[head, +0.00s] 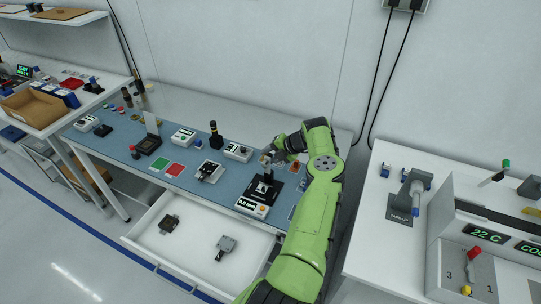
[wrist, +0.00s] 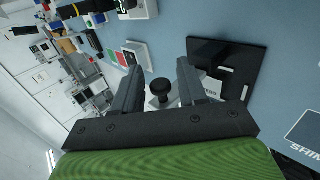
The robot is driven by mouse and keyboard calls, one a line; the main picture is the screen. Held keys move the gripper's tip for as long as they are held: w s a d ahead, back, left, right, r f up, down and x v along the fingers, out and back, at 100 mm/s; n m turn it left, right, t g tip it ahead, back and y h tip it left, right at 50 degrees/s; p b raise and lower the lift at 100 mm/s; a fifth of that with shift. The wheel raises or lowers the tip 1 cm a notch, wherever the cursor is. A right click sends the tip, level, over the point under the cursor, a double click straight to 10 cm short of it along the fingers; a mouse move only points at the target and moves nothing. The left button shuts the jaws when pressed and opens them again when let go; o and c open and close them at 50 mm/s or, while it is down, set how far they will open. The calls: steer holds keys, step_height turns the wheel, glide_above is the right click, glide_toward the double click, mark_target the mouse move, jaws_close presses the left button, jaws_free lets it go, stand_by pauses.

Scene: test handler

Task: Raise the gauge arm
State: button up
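The gauge stands at the right end of the blue-topped bench. Its black base (head: 283,207) carries a light block, and its display (head: 251,207) seems to read 0.0 mm. In the wrist view, the black base (wrist: 250,62) lies at the upper right. A round black knob (wrist: 159,91) on a pale part shows between my fingers, with a gap on both sides; I cannot tell for sure whether it belongs to the gauge arm. My gripper (head: 268,158) is above the gauge, and in the wrist view my gripper (wrist: 159,68) is open and empty. My gripper and arm partly hide the gauge.
An open white drawer (head: 190,262) with two small devices juts from the bench front. Several instruments and a black-topped post (head: 214,136) stand left of the gauge. A white table (head: 370,240) with other devices is on the right. A wall rises behind the bench.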

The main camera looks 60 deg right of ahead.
steer(key=v, duration=1.5)
steer(key=shift+s+r+b, duration=0.25)
steer(key=shift+b, duration=0.15)
steer(key=shift+d, duration=0.1)
